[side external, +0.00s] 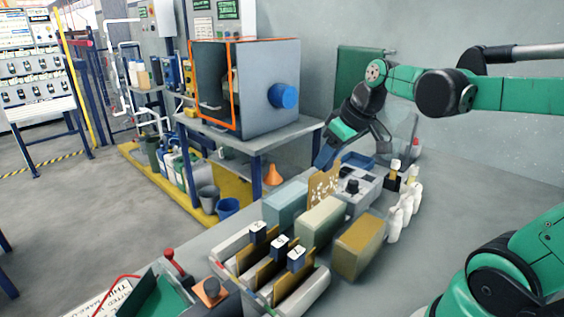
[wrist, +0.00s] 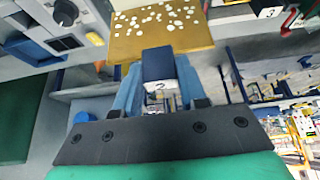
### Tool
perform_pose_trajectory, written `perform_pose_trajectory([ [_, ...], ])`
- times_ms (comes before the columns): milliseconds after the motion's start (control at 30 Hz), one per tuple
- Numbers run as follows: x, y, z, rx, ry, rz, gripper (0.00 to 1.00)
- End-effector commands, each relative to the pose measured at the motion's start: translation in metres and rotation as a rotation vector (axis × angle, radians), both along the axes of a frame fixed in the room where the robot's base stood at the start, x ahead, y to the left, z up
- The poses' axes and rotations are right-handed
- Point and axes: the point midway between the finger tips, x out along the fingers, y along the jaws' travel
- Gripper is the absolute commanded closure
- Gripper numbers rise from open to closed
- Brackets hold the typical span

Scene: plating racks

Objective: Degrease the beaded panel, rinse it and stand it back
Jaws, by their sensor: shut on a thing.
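My gripper (side external: 326,156) is shut on the blue grip block (wrist: 157,64) of the beaded panel. The beaded panel (side external: 324,186) is a brass-coloured plate spotted with white beads; it also fills the top of the wrist view (wrist: 150,42). It hangs roughly upright behind the tanks in the side view. A blue-grey tank (side external: 286,207), a pale green tank (side external: 320,223) and a tan-topped tank (side external: 359,246) stand in front of it. I cannot tell whether the panel's lower edge is inside a tank.
A grey unit with a black knob (side external: 352,187) stands close right of the panel. A blue tray (side external: 357,160) lies behind. A large grey cabinet (side external: 272,62) and an orange cone (side external: 272,174) are at the back left.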

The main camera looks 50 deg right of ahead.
Motion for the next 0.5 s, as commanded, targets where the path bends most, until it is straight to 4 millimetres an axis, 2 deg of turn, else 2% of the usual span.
perform_pose_trajectory([
  [500,0.000,0.000,-0.026,0.000,0.000,0.000,1.00],
])
